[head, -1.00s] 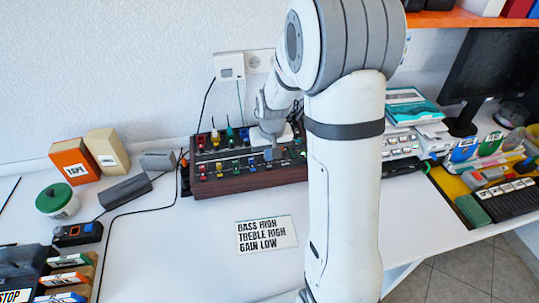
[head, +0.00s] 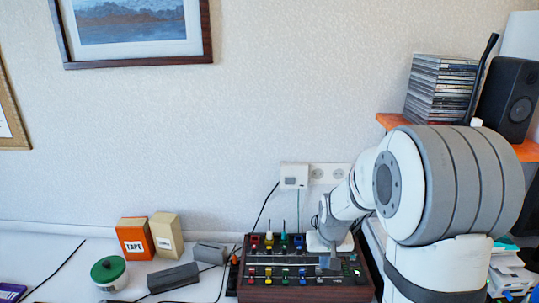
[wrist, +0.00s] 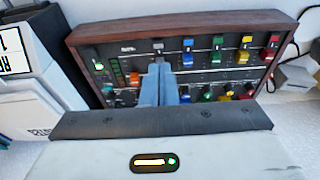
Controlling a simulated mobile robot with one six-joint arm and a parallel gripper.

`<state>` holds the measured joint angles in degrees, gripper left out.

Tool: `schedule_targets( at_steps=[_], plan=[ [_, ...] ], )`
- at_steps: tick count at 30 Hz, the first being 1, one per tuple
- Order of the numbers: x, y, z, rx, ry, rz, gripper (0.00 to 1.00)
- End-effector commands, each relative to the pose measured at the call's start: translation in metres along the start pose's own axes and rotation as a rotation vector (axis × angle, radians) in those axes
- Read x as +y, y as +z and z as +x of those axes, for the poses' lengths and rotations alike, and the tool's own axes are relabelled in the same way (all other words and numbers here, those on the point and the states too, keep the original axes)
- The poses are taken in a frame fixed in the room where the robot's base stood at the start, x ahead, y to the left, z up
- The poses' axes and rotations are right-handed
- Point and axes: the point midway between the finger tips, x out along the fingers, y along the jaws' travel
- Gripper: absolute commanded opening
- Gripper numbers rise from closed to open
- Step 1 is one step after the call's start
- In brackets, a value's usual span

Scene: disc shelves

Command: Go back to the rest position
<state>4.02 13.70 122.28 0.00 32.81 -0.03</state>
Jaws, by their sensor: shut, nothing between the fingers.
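My gripper (head: 325,262) is over the right part of a mixing console (head: 262,290) with a dark panel, wooden sides and coloured knobs. In the wrist view the two blue-grey fingers (wrist: 159,82) are together and empty. They point at the console's panel (wrist: 215,58), close to a grey slider knob (wrist: 158,47). Whether the fingertips touch it I cannot tell. Red, yellow, green and blue knobs show to the right of the fingers.
An orange box (head: 134,239), a cream box (head: 167,235) and a green-lidded jar (head: 108,272) stand left of the console. An orange shelf (head: 395,121) at the right holds a stack of cases (head: 440,88) and a speaker (head: 508,100).

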Motion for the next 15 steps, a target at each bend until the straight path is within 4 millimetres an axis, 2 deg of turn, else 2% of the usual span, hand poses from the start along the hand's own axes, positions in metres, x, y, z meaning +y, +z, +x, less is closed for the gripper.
schedule_targets(
  at_steps=[1,6,12,15],
  plan=[
    [-0.002,0.007,-0.016,0.009,-0.001,-0.005,0.0],
    [-0.008,0.048,-0.066,0.021,-0.004,-0.023,0.0],
    [-0.013,0.104,-0.112,0.03,-0.007,-0.043,0.0],
    [-0.015,0.133,-0.129,0.034,-0.009,-0.053,0.0]
  ],
)
